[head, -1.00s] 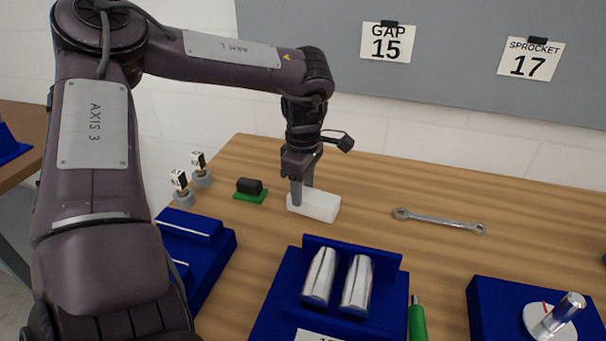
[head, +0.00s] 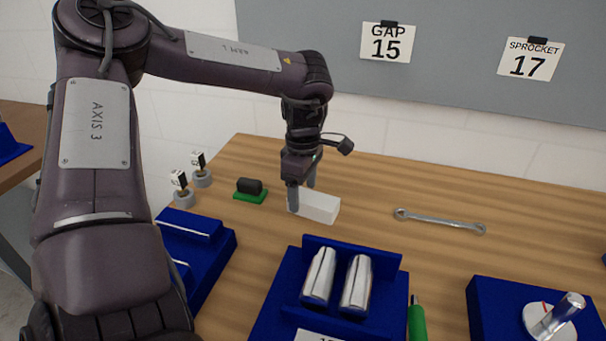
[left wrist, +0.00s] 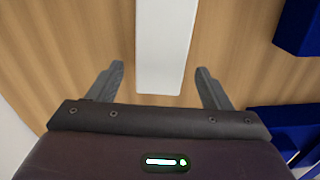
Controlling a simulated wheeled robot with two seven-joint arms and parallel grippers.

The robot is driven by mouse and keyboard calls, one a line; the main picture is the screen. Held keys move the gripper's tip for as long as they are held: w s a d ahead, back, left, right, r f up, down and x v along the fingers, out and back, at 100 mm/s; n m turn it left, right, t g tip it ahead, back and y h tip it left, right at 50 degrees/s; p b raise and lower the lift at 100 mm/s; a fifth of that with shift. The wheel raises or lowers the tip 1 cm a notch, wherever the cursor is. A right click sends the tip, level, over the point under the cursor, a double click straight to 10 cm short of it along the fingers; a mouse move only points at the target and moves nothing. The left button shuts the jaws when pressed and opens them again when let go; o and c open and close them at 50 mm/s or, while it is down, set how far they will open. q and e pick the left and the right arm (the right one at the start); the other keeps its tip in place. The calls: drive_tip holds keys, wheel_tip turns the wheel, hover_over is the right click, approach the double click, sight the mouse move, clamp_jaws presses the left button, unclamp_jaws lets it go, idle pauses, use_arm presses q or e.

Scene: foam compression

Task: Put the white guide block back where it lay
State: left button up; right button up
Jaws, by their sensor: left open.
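The white guide block (head: 318,206) lies flat on the wooden table, behind the blue fixture that holds two metal cylinders. My left gripper (head: 302,188) is at the block's left end, with its fingers pointing down. In the left wrist view the white guide block (left wrist: 165,45) runs between the two spread fingers of my left gripper (left wrist: 162,82), with a gap on each side. The gripper is open and not touching the block there. The block's left end is partly hidden by a finger in the head view. My right gripper is not in view.
A green-based black part (head: 250,190) sits left of the block. A wrench (head: 440,221) lies to the right. The blue fixture (head: 390,262) stands in front, with a green-handled tool (head: 417,322) beside it. Another blue fixture (head: 222,252) is at left. Table around the wrench is clear.

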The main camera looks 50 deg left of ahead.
sight(303, 195)
use_arm(q)
drive_tip(key=shift+r, duration=0.1)
wheel_tip(303, 195, up, 8)
drive_tip(key=shift+f, duration=0.2)
idle(0.7)
